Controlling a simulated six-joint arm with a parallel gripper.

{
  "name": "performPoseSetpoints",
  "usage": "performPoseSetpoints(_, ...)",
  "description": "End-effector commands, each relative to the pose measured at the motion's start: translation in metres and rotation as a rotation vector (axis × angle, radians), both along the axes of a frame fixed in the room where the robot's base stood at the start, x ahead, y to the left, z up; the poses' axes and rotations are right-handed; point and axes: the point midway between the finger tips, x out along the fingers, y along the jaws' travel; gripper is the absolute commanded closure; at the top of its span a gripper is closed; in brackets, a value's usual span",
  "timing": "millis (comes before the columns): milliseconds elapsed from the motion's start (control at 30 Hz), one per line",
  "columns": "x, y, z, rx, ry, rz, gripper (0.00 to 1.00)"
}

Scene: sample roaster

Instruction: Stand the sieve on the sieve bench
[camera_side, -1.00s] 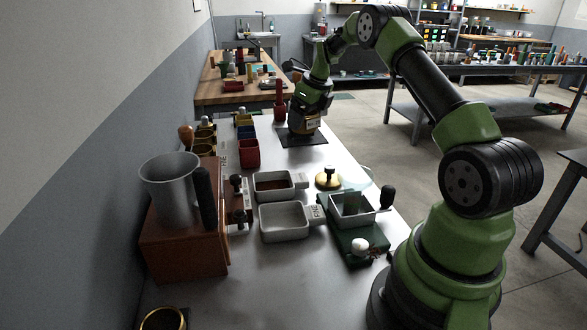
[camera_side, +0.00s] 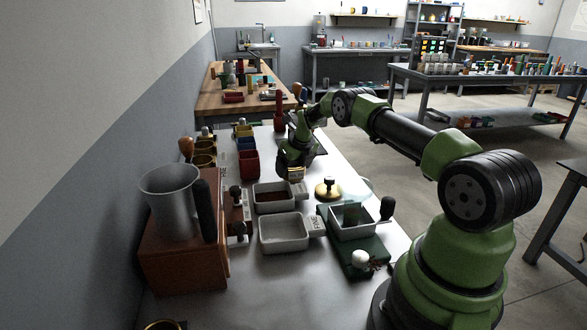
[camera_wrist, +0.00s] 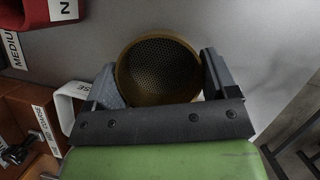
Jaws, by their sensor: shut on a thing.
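The sieve (camera_wrist: 158,68) is a round brass-coloured ring with a dark perforated mesh. In the wrist view it sits between the two fingers of my gripper (camera_wrist: 160,78), which is shut on it. In the side view my gripper (camera_side: 292,174) hangs beyond the white trays, near the red bin. There the sieve is mostly hidden by my gripper, and its height above the table cannot be judged exactly. I cannot tell for sure which fixture is the sieve bench; a green stand (camera_side: 362,258) bears a white tray at the right front.
White trays (camera_side: 284,247) and (camera_side: 272,207) lie in the middle; the nearer is labelled FINE. A brass tamper-like piece (camera_side: 328,188) stands right of them. A red bin (camera_side: 249,163) is close left of my gripper. A brown box with a metal jug (camera_side: 170,202) stands front left.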

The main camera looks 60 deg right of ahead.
Motion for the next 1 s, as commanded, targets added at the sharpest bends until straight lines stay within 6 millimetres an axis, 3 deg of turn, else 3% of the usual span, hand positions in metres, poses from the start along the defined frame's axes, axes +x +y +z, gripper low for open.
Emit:
performPoseSetpoints(433,0.0,0.0,-0.01,0.0,0.0,0.0,0.5)
performPoseSetpoints(467,0.0,0.0,-0.011,0.0,0.001,0.0,0.18)
performPoseSetpoints(533,0.0,0.0,-0.011,0.0,0.0,0.0,0.02)
performPoseSetpoints(767,0.0,0.0,-0.01,0.0,0.0,0.0,0.0)
performPoseSetpoints(1000,-0.003,0.001,0.003,0.0,-0.001,0.0,0.0)
